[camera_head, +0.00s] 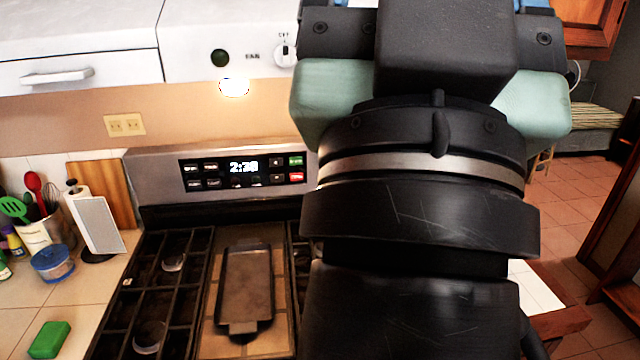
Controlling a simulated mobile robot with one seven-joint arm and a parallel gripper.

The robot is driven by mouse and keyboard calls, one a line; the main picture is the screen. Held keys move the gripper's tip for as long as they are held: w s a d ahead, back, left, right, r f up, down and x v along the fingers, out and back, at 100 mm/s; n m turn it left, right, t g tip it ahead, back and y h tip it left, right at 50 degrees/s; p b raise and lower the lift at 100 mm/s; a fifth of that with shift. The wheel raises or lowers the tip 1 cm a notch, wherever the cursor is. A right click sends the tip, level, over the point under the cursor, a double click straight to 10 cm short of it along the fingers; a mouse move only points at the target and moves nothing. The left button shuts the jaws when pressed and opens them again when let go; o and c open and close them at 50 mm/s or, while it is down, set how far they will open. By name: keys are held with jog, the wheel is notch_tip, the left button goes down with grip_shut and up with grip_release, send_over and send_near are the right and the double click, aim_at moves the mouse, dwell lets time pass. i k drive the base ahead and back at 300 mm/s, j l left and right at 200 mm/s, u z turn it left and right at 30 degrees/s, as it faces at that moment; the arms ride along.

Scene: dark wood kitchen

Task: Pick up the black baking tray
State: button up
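The black baking tray (248,285) lies flat on the middle section of the stove top (205,335), left of my arm. It is a dark, shallow rectangle with a small tab handle at its far and near ends. My gripper (437,50) is raised close to the camera in the upper right centre, above and to the right of the tray and well apart from it. Its fingertips do not show clearly, so I cannot tell whether it is open. My arm hides the right part of the stove.
Black burner grates (150,285) flank the tray's left side. The stove's control panel (240,168) rises behind, under a white range hood (220,35).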

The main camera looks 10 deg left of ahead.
aim_at(245, 301)
jog(key=i+j+u, duration=0.3)
jog(key=i+j, duration=0.3)
jog(key=i+j+u, duration=0.3)
jog(key=i+j, duration=0.2)
jog(key=i, duration=0.15)
